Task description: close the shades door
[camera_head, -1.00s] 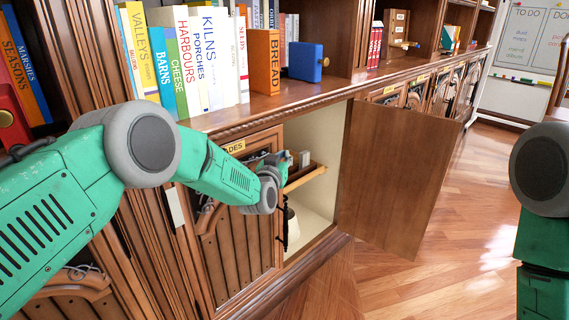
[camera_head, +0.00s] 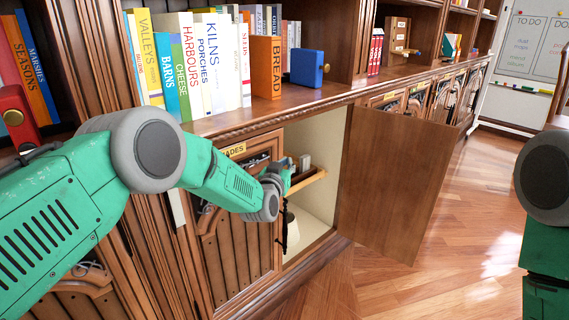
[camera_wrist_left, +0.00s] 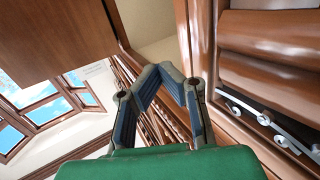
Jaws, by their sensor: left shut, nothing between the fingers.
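A brown door panel (camera_head: 395,180) stands wide open on the right of the cabinet, swung out over the floor. To its left is a shut panelled door (camera_head: 238,235) under a yellow label (camera_head: 233,150), partly covered by my arm and reading "ADES". My left gripper (camera_head: 287,165) is at the cabinet opening, beside the shut door's edge and apart from the open panel. In the left wrist view its fingers (camera_wrist_left: 170,75) are closed together and empty, with a brown panel (camera_wrist_left: 55,35) at the upper left. My right gripper is out of view; only part of that arm shows.
The cabinet's pale interior (camera_head: 310,215) holds a wooden shelf (camera_head: 307,181) with small items. Books (camera_head: 205,65) and a blue box (camera_head: 308,67) stand on the counter above. Wooden floor (camera_head: 480,235) is clear beyond the open panel.

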